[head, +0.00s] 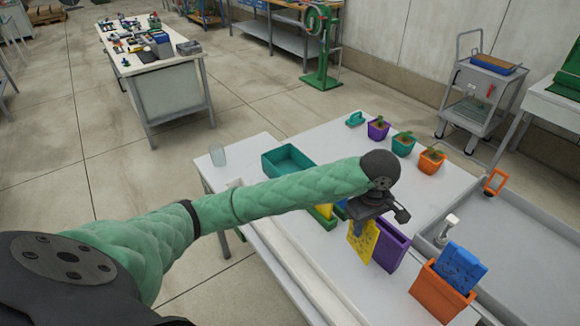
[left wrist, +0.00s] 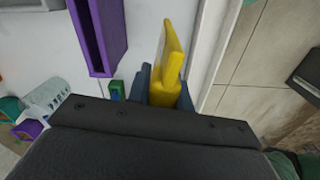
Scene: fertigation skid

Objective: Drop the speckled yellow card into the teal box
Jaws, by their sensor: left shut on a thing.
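The speckled yellow card (head: 362,241) hangs from my left gripper (head: 364,217), which is shut on its upper part. In the left wrist view the yellow card (left wrist: 168,55) stands between the blue fingers of the left gripper (left wrist: 165,88). It is held beside the purple box, and I cannot tell whether they touch. The open teal box (head: 287,160) sits on the white table to the left, behind my left forearm. The forearm covers part of its near side, and its inside looks empty. My right gripper is not in view.
A purple box (head: 391,247) stands just right of the card; it also shows in the left wrist view (left wrist: 97,38). An orange box (head: 440,299) holds a blue card (head: 460,266). Potted plants (head: 403,144) line the back.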

